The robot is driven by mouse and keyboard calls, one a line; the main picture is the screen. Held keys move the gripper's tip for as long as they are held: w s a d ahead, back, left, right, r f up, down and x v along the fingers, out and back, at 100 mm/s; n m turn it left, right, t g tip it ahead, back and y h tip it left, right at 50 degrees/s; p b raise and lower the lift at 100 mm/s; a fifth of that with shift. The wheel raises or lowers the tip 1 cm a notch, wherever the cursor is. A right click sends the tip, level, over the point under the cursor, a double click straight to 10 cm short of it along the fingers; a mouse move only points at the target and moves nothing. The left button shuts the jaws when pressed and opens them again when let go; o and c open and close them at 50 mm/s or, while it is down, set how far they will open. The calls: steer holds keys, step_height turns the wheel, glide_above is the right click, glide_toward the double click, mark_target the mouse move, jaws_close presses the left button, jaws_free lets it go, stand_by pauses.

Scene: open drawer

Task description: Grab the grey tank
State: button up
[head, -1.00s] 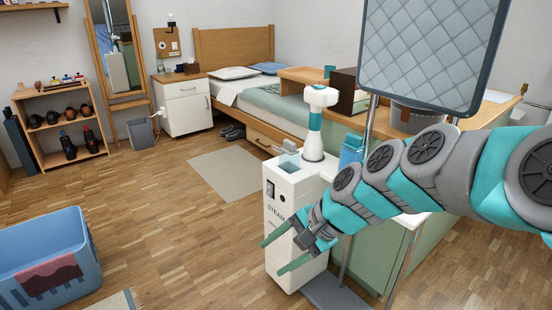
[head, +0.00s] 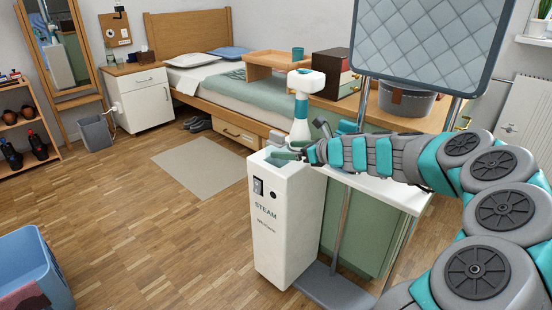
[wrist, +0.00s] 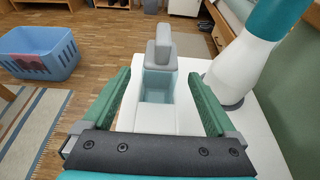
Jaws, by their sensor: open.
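The grey tank (wrist: 162,52) has a grey upright grip and a see-through, pale blue-green body. It sits in a recess in the top of the white steam unit (head: 283,235), which is marked STEAM. My gripper (wrist: 159,76) is open and empty, with green fingers apart to the left and right of the tank. The grey grip stands between and slightly beyond the fingertips, with gaps on both sides. In the head view my gripper (head: 285,150) is just over the unit's top, where my fingers largely hide the tank.
A white and teal steam head (head: 303,100) stands close right of the tank. A quilted board (head: 430,45) on metal poles rises behind my arm. A blue basket (head: 35,265) lies left on the floor. The floor between basket and unit is clear.

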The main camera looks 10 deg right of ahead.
steer(key=shift+f+x, duration=0.1)
steer(key=shift+x, duration=1.2)
steer(key=shift+f+x, duration=0.15)
steer(key=shift+x, duration=1.1)
jaws_close()
